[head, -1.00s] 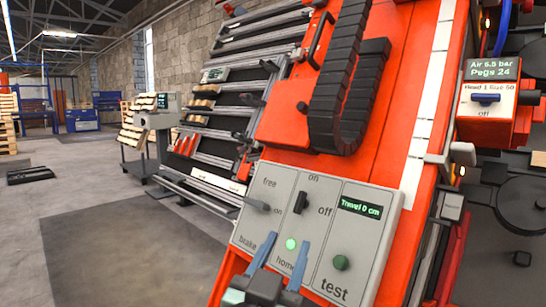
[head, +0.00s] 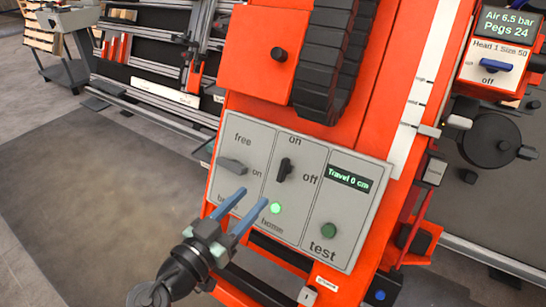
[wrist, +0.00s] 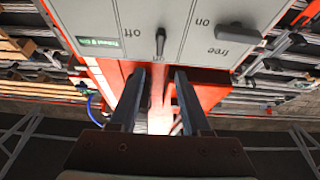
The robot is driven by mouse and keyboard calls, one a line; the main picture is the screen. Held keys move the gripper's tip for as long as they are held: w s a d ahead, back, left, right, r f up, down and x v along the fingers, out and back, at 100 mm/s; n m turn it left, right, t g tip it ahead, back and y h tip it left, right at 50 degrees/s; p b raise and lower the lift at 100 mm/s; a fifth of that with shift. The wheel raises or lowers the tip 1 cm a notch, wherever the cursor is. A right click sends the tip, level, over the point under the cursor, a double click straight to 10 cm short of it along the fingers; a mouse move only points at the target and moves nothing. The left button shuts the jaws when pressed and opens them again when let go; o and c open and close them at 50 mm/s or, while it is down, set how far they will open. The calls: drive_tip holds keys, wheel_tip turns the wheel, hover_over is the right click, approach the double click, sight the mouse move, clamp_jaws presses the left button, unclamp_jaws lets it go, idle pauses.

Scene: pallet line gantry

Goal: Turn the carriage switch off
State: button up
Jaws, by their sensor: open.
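The carriage switch (head: 285,170) is a black handle on the middle part of a grey control panel (head: 330,245), below "on" and left of "off". Its handle stands upright, in line with "on". A green lamp (head: 276,208) glows beneath it by "home". My gripper (head: 252,196) is open and empty, below and left of the switch in the head view, its blue fingers towards the panel. In the wrist view the panel is upside down, and the switch (wrist: 160,42) shows just beyond and between the fingertips (wrist: 159,72), with no contact visible.
A grey free/brake lever (head: 231,166) sits left of the switch. A green test button (head: 329,230) and a "Travel 0 cm" display (head: 348,177) are to its right. A blue-handled switch (head: 495,65) is farther right. Open floor (head: 110,210) lies left.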

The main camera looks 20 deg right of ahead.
sight(282, 166)
drive_tip(key=b+x, duration=0.1)
drive_tip(key=x, duration=1)
drive_tip(key=shift+w+d+b, duration=0.2)
drive_tip(key=shift+d+b, duration=0.05)
drive_tip(key=shift+b, duration=0.05)
clamp_jaws()
